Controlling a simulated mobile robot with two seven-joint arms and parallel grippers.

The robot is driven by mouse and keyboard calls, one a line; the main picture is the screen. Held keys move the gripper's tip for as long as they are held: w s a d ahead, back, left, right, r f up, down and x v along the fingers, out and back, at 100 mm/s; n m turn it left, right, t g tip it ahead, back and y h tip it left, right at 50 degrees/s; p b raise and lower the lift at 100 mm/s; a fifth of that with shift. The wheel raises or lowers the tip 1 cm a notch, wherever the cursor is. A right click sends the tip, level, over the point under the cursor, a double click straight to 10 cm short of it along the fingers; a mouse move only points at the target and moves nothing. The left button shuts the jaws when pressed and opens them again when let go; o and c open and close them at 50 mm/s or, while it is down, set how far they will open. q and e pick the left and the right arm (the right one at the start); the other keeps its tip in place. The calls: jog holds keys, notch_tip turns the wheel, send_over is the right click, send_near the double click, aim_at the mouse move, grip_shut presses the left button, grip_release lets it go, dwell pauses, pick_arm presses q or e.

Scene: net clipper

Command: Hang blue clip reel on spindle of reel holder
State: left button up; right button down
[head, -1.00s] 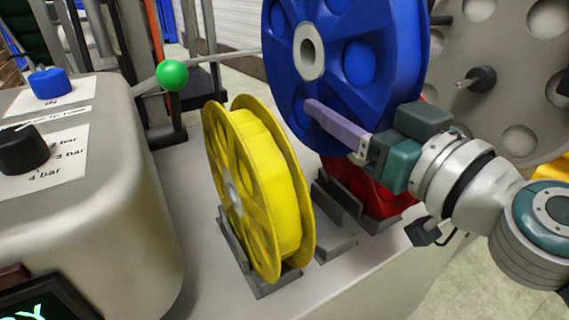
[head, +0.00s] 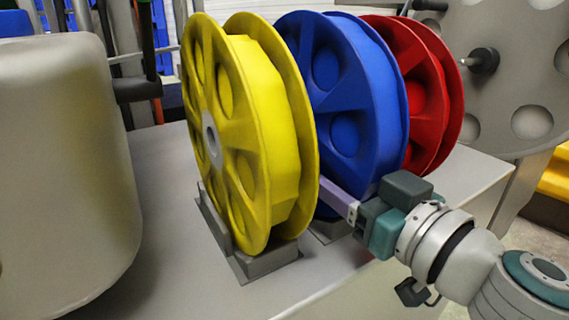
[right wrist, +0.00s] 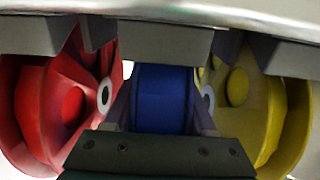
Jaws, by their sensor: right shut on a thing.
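The blue clip reel (head: 345,110) stands upright between the yellow and red reels, and it also shows in the right wrist view (right wrist: 161,98). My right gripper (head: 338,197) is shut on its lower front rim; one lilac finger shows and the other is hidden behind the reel. The reel's lower edge is partly hidden, so I cannot tell whether it rests on the grey stand (head: 331,231) beneath. A dark spindle (head: 481,60) sticks out from a large grey disc with round holes (head: 531,122), perhaps the reel holder. My left gripper is not in view.
The yellow reel (head: 278,130) sits in a grey stand (head: 266,264) close to the left of the blue one. The red reel (head: 424,95) is close on its right. A bulky beige housing (head: 65,170) fills the left. The pale tabletop (head: 172,215) is bare between housing and yellow reel.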

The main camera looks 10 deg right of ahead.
jog(key=shift+r, duration=0.15)
jog(key=shift+c, duration=1.1)
grip_release()
jog(key=shift+f, duration=0.2)
